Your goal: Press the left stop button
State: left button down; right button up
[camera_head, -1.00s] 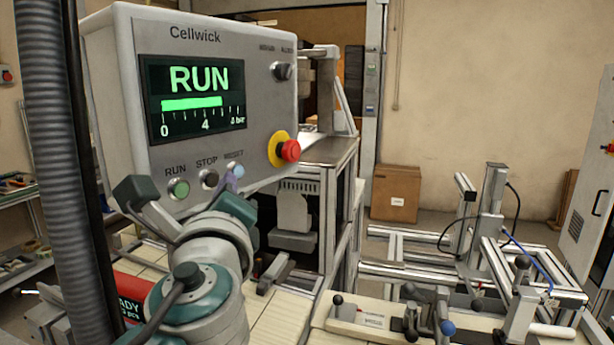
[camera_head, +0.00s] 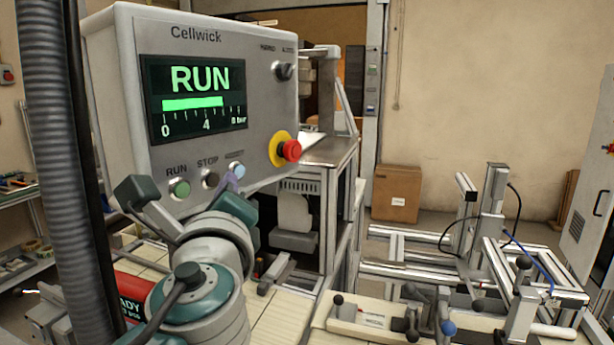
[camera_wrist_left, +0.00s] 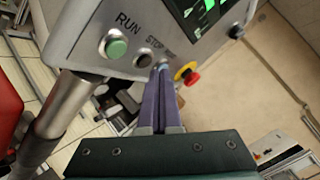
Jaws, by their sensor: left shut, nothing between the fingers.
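The grey Cellwick control box (camera_head: 125,95) stands at the left with its screen reading RUN. The dark stop button (camera_head: 211,180) sits under the STOP label, between the green run button (camera_head: 179,188) and the pale blue reset button (camera_head: 238,171). My left gripper (camera_head: 230,183) is shut and empty, its purple fingers near the panel's lower edge, right of the stop button. In the left wrist view, the shut fingertips (camera_wrist_left: 162,70) appear just right of the stop button (camera_wrist_left: 143,60), overlapping the reset area. Contact with the panel cannot be told. My right gripper is out of view.
A red emergency knob on a yellow collar (camera_head: 291,151) is right of the buttons. A dark selector knob (camera_head: 284,71) is above it. A metal-frame fixture (camera_head: 490,230) and a cardboard box (camera_head: 397,193) stand to the right. A ribbed hose (camera_head: 52,160) runs down the left.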

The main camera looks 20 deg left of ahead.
pick_arm(q)
jog(key=shift+a, duration=0.1)
dwell(0.3)
jog(key=shift+w+a, duration=0.1)
jog(key=shift+a, duration=0.25)
jog(key=shift+w+a, duration=0.1)
jog(key=shift+a, duration=0.3)
dwell(0.8)
jog(key=shift+d, duration=0.15)
jog(key=shift+s+d, duration=0.2)
jog(key=shift+d, duration=0.45)
jog(key=shift+s+d+b, duration=0.2)
jog(key=shift+d+b, duration=0.05)
jog(key=shift+d, duration=0.55)
jog(key=shift+s+d+b, duration=0.2)
jog(key=shift+d, duration=0.65)
jog(key=shift+s+d+b, duration=0.2)
jog(key=shift+d+b, duration=0.05)
jog(key=shift+d, duration=0.55)
